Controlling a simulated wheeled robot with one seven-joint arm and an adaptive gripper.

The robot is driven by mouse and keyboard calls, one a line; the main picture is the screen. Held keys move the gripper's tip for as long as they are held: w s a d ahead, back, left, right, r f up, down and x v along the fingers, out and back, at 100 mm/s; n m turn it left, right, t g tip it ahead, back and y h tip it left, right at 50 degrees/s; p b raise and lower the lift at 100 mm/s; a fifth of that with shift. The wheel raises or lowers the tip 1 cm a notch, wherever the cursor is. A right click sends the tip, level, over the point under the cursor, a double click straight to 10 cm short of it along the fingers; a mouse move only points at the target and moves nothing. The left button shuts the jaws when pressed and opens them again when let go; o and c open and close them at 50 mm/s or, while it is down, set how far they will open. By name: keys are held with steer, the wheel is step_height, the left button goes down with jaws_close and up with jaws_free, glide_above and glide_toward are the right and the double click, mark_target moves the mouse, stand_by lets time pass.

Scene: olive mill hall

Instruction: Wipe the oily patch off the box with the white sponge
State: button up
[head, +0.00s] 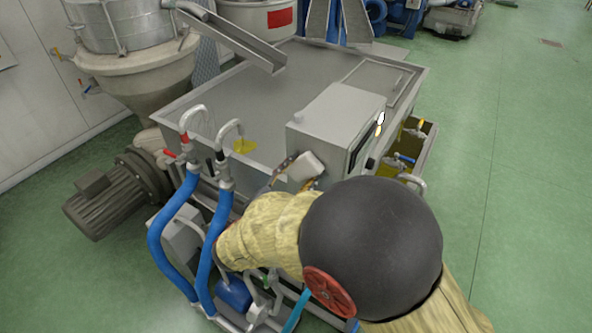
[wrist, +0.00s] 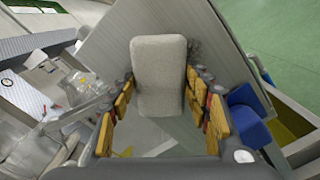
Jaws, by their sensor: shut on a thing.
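The white sponge (wrist: 158,75) is held upright between the orange-padded fingers of my gripper (wrist: 160,92), which is shut on it. In the head view the sponge (head: 307,166) is at the near side of the grey box (head: 322,122), with my gripper (head: 299,172) around it. The sponge's far end is at or very close to the box face; I cannot tell if it touches. In the wrist view dark smudges show on the box face (wrist: 220,60) beside the sponge, such as one at its upper right (wrist: 194,50). The sponge hides the face behind it.
The box stands on a large grey machine (head: 225,105). A yellow puddle (head: 244,146) lies on the machine top, left of the box. Blue hoses (head: 222,200) with metal bends rise left of my arm. A trough of yellow liquid (head: 420,135) is at right.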

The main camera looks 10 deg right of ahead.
mark_target(331, 175)
steer(key=shift+s+d, duration=0.7)
steer(key=shift+d, duration=0.25)
steer(key=shift+s+d, duration=0.75)
steer(key=shift+d, duration=0.25)
steer(key=shift+s+d, duration=0.7)
steer(key=shift+d, duration=0.25)
steer(key=w+a+b, duration=0.1)
steer(key=w+a, duration=0.6)
steer(key=a, duration=0.2)
steer(key=shift+b, duration=0.3)
steer(key=shift+a, duration=0.1)
steer(key=shift+v, duration=3)
steer(key=shift+s, duration=0.15)
steer(key=v, duration=0.2)
steer(key=shift+s+a, duration=0.25)
steer(key=shift+w, duration=0.1)
